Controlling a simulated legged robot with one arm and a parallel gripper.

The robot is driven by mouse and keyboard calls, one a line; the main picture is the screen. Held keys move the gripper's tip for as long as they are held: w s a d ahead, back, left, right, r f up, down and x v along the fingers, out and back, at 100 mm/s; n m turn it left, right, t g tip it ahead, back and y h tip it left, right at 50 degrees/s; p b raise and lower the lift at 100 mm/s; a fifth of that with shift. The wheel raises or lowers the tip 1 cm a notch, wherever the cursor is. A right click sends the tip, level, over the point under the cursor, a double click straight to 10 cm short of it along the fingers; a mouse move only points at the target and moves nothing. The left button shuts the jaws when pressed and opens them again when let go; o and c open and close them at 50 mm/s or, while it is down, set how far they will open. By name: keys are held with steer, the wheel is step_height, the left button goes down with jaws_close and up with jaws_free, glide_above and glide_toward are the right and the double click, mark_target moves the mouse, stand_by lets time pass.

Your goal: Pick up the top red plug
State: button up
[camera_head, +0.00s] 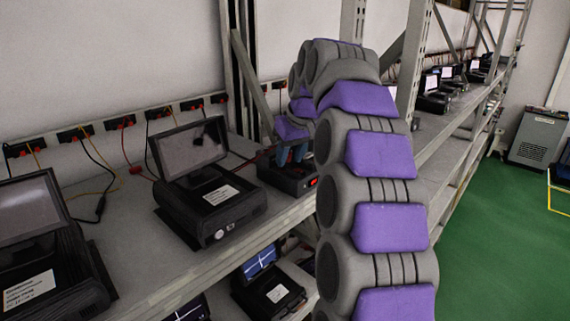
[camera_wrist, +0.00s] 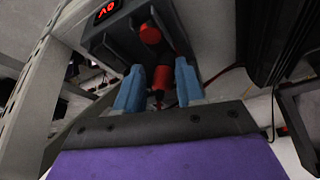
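Two red plugs show on a dark box-shaped unit in the wrist view. One red plug (camera_wrist: 150,34) sits against the unit's face near the top of the picture. The other red plug (camera_wrist: 161,77) is lower in the picture, between my gripper's blue fingers (camera_wrist: 159,88). The fingers are apart, with a gap visible on each side of that plug. In the head view, my gripper (camera_head: 291,154) is just above the dark unit (camera_head: 284,177) on the shelf. The plugs cannot be made out there. Which plug is the higher one is hard to tell from the tilted wrist view.
A red-lit display (camera_wrist: 107,10) is on the unit. A terminal with a screen (camera_head: 210,203) stands left of it, and another terminal (camera_head: 45,255) is farther left. Wall sockets with cables (camera_head: 120,122) run behind the shelf. A rack upright (camera_head: 243,80) rises close behind my gripper.

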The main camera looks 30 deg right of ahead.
steer(key=shift+s+d+f, duration=0.1)
steer(key=shift+s+d, duration=0.2)
steer(key=shift+c, duration=0.7)
steer(key=shift+w+a, duration=0.1)
steer(key=shift+a, duration=0.65)
steer(key=c, duration=0.3)
steer(key=shift+a, duration=0.6)
steer(key=shift+c, duration=0.5)
steer(key=shift+d, duration=0.45)
steer(key=shift+w+r, duration=0.1)
steer(key=shift+r, duration=0.1)
steer(key=shift+w+r, duration=0.15)
steer(key=shift+r, duration=1.6)
steer(key=shift+s+a+b, duration=0.4)
steer(key=shift+s+a, duration=0.05)
steer(key=shift+s, duration=0.4)
steer(key=s+a+b, duration=0.1)
steer(key=s+a, duration=0.1)
steer(key=s, duration=0.2)
steer(key=s+a+r, duration=0.1)
steer(key=s+a, duration=0.1)
steer(key=s, duration=0.2)
steer(key=s+a+b, duration=0.1)
steer(key=s+a, duration=0.1)
steer(key=s, duration=0.2)
steer(key=shift+s+a+r+b, duration=0.2)
steer(key=shift+s+a+b, duration=0.1)
steer(key=shift+s+a, duration=0.1)
